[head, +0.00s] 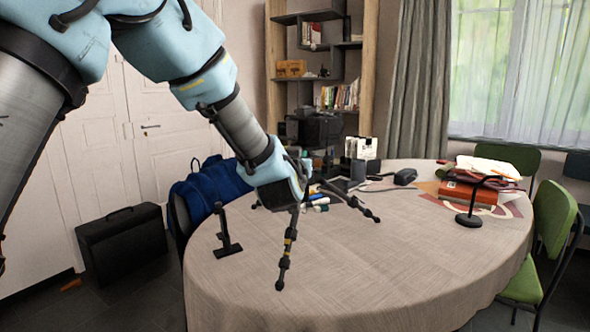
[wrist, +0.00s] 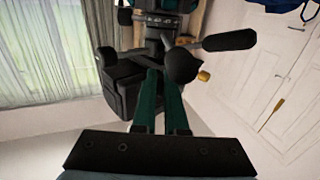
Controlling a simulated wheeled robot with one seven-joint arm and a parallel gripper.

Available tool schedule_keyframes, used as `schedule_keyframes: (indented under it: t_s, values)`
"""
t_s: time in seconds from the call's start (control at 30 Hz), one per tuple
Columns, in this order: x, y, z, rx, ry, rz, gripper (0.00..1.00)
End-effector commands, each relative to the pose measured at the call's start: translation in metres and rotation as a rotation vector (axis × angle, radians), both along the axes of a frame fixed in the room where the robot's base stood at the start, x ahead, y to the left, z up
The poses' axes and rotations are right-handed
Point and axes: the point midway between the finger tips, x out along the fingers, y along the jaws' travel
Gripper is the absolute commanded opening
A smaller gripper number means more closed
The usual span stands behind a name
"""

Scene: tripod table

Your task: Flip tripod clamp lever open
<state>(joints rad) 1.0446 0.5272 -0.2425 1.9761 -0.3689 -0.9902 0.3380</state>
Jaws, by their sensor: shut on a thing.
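The black tripod (head: 288,248) stands with spread legs on the round table (head: 390,265), below the end of my arm. My arm hides most of its head in the head view. In the wrist view the dark tripod head (wrist: 183,66) shows a round knob and a padded handle (wrist: 230,40) reaching right. My gripper (wrist: 163,74) has its two green fingers close together at the tripod head, just left of the knob. It is shut on a small part there, which appears to be the clamp lever. The exact contact between the fingertips is hidden.
A small black stand (head: 227,238) is at the table's left edge. Pens (head: 318,202) and dark boxes lie behind the tripod. Red books (head: 468,192) and a black stand with a curved arm (head: 468,219) are at the right. The table's front middle is clear.

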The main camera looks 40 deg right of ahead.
Motion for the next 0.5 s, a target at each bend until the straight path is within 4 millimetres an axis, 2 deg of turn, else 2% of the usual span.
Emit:
schedule_keyframes:
  t_s: [0.03, 0.5]
  values:
    - [-0.007, -0.004, -0.002, -0.001, 0.002, 0.034, 0.0]
    - [-0.017, -0.02, 0.004, -0.001, 0.002, 0.446, 0.0]
